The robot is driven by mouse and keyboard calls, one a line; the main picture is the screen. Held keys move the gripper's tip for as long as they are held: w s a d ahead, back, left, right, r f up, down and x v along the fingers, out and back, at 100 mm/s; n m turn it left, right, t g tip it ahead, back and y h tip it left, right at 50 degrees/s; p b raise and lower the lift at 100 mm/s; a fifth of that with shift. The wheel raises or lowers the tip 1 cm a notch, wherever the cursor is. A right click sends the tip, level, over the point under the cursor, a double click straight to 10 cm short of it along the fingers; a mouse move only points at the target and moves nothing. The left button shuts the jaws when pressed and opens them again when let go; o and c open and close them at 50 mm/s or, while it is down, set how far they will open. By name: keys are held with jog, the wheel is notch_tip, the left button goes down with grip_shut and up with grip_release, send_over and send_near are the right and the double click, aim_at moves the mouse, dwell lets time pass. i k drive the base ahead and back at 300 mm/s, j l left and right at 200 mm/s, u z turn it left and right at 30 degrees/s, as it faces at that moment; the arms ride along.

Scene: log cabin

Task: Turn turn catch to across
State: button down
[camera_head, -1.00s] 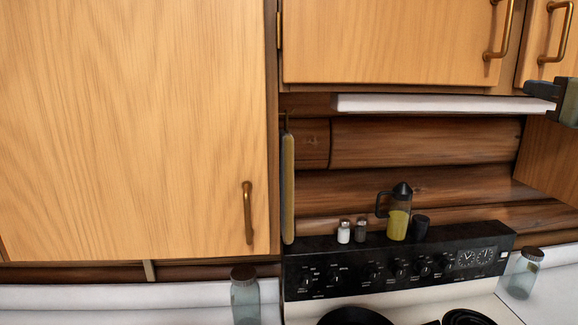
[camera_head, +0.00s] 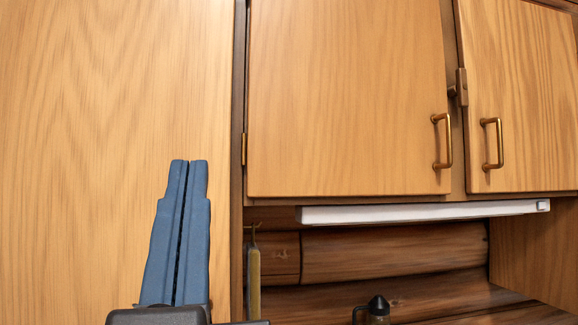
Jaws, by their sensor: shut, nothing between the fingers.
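The turn catch (camera_head: 461,87) is a small brown wooden piece at the gap between the two upper cabinet doors. Its bar looks upright, along the gap, with a dark round part at its left side. The left door (camera_head: 345,95) and right door (camera_head: 525,90) both look closed, each with a brass handle near the gap. My gripper (camera_head: 188,165) has two blue fingers pointing up, shut and empty. It is in the lower left, in front of the large cabinet door, well left of and lower than the catch and apart from it.
A large wooden cabinet door (camera_head: 90,120) fills the left side. A white light strip (camera_head: 420,212) runs under the upper cabinet. The left brass handle (camera_head: 447,142) and right brass handle (camera_head: 497,144) stick out below the catch. A dark-lidded jug (camera_head: 378,308) shows at the bottom.

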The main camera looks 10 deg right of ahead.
aim_at(461, 85)
jog(key=l+z, duration=0.1)
jog(key=z, duration=1)
jog(key=k+l, duration=0.05)
